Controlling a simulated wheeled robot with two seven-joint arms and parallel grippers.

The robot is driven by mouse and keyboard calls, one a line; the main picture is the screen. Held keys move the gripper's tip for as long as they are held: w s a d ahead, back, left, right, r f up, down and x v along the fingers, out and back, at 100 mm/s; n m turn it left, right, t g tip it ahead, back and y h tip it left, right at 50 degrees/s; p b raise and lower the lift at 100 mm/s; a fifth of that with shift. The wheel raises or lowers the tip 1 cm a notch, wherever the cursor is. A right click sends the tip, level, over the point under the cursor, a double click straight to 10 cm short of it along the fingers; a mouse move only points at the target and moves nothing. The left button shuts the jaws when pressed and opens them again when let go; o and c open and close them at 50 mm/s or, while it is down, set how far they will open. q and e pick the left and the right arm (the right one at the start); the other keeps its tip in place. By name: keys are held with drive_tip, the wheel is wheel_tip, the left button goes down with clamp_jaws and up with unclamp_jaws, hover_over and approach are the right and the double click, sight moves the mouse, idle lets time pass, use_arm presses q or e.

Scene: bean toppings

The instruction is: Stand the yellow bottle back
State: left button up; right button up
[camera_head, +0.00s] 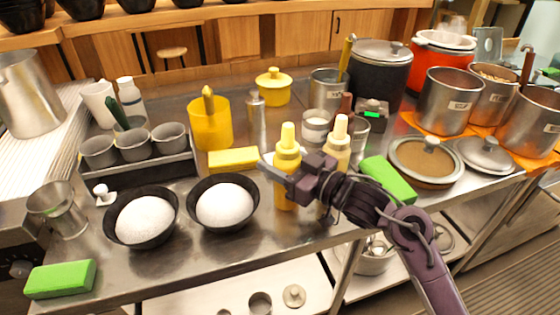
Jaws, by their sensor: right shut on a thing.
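The yellow bottle (287,148), with a pointed yellow nozzle, stands upright near the front edge of the steel counter, right of the two bowls. My right gripper (280,174) is shut on it around its middle, and its fingers hide part of the bottle. The bottle's base seems to be on or very near the counter top; I cannot tell which. A paler, cream-yellow bottle (339,137) stands just to the right, partly hidden behind my right gripper. My left gripper is out of view.
Two black bowls with white mounds, a left one (144,220) and a right one (224,203), sit left of the bottle. A yellow sponge (233,159) lies behind. A green block (389,180) and a lidded pot (425,160) are to the right.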

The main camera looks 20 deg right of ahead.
drive_tip(key=o, duration=0.9)
drive_tip(key=shift+f, duration=0.1)
drive_tip(key=shift+c, duration=0.2)
drive_tip(key=shift+s+r, duration=0.1)
drive_tip(key=shift+r, duration=0.1)
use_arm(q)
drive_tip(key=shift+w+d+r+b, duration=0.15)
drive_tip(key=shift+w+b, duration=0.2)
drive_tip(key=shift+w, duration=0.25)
use_arm(e)
drive_tip(key=v, duration=1.2)
